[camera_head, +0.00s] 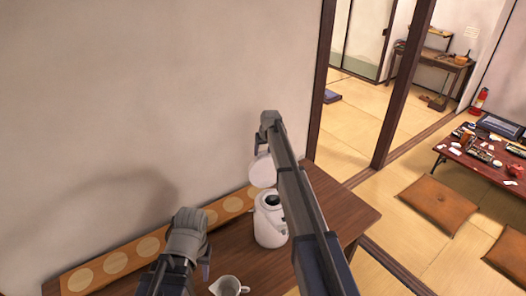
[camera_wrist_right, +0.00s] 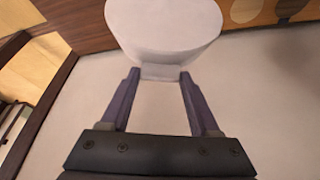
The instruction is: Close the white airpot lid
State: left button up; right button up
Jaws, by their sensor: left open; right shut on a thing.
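The white airpot (camera_head: 270,228) stands upright on the brown wooden table, with its dark opening showing on top. Its round white lid (camera_head: 262,170) is raised up behind the opening, partly covered by my right arm. In the right wrist view the lid (camera_wrist_right: 165,28) fills the top, and my right gripper (camera_wrist_right: 160,74) is shut on the small tab at its edge. In the head view my right arm reaches over the airpot, and its fingertips are hard to see. My left gripper (camera_head: 206,262) is open and empty, left of the airpot, above the table.
A small white pitcher (camera_head: 228,286) stands on the table (camera_head: 330,200) in front of the airpot. A wooden board with round pale discs (camera_head: 115,262) runs along the wall behind. The table's right end is clear. A low red table and cushions lie far right.

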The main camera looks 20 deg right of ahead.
grip_shut()
jog(key=shift+s, duration=0.1)
